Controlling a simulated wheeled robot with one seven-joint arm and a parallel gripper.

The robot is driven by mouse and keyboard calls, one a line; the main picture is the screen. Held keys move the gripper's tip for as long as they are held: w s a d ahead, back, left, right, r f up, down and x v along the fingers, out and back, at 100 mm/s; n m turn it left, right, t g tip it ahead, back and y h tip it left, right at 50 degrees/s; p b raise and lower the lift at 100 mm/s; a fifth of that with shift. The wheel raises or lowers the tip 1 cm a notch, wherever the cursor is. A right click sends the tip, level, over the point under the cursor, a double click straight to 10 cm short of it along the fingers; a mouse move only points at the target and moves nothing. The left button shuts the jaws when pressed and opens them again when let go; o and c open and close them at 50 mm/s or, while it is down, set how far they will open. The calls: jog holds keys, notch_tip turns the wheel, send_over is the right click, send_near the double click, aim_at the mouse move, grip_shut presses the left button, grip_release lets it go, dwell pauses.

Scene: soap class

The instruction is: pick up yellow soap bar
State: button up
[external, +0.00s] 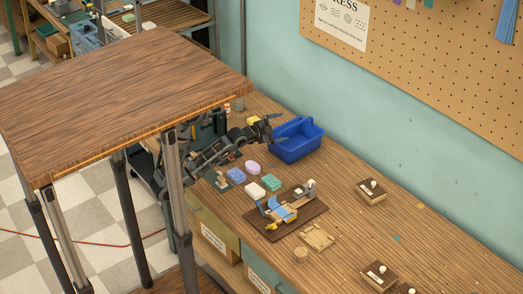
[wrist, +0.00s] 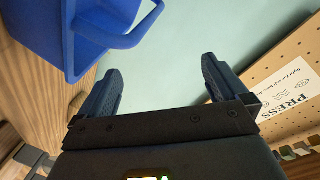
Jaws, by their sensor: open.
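My gripper (external: 271,128) is raised beside the blue tub (external: 297,140), at its left in the external view. In the wrist view its two fingers (wrist: 162,88) are wide apart with only the pale wall between them. I cannot make out a yellow soap bar for certain. A small yellow patch (external: 254,120) shows right behind my gripper, too small to identify. On the bench below lie a blue soap bar (external: 236,175), a purple one (external: 252,167), a white one (external: 255,190) and a green one (external: 271,182).
The blue tub also shows close at the upper left in the wrist view (wrist: 85,30). A dark board (external: 297,222) with a press stands in front of the soaps. Small wooden blocks (external: 371,192) lie to the right. A high wooden table (external: 110,85) hides part of my arm.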

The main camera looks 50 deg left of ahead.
jog(key=w+r, duration=0.3)
jog(key=n+g+y+p, duration=0.2)
jog(key=n+g+y, duration=0.2)
jog(key=n+g, duration=0.85)
send_over(255, 120)
jog(key=shift+m+g, duration=0.65)
jog(key=shift+m, duration=0.2)
jog(key=f, duration=0.9)
jog(key=shift+s+f, duration=0.3)
jog(key=shift+s+d+g+h+b, duration=0.3)
jog(key=shift+s+g+h, duration=0.1)
jog(key=shift+h, duration=0.5)
jog(key=shift+d+f, duration=0.1)
jog(key=shift+f, duration=0.05)
jog(key=shift+w+f+p, duration=0.1)
jog(key=shift+w+f, duration=0.1)
jog(key=shift+f, duration=1.05)
jog(key=shift+w+f+p, duration=0.15)
jog(key=shift+f, duration=1.05)
jog(key=shift+w+f+p, duration=0.1)
jog(key=shift+w+f, duration=0.1)
jog(key=shift+f, duration=1.05)
jog(key=c, duration=0.9)
jog(key=shift+a+r, duration=0.15)
jog(key=shift+a, duration=0.05)
